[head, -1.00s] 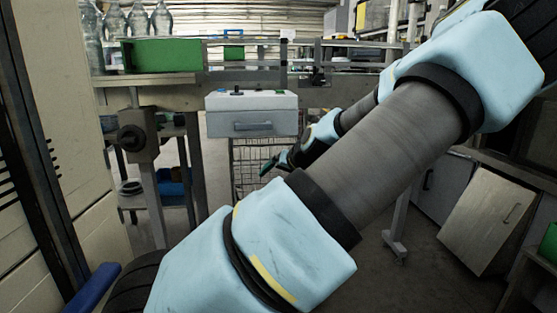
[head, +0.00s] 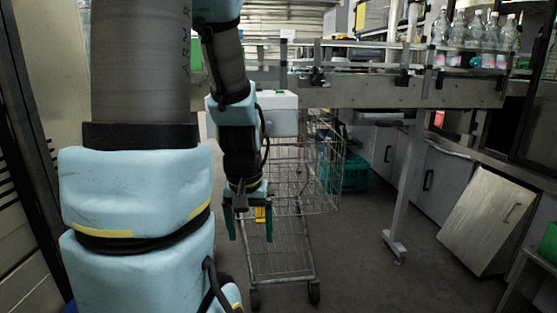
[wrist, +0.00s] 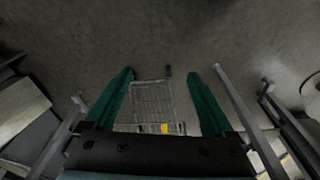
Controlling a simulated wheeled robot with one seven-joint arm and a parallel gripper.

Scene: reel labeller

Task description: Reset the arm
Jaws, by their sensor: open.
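My gripper (head: 250,222) hangs fingers-down in front of the wire cart in the head view, at the end of my folded arm. Its two green fingers are spread apart with nothing between them. In the wrist view my gripper (wrist: 168,85) also shows open, with the floor and the cart below and beyond the fingers. My arm stands upright on the left of the head view and hides part of the conveyor and of the grey control box.
A wire cart (head: 283,232) stands on the floor behind my gripper. The conveyor (head: 400,92) crosses above, with several bottles (head: 475,38) at its right. A green crate (head: 345,172) sits under it. Open floor (head: 370,285) lies in front.

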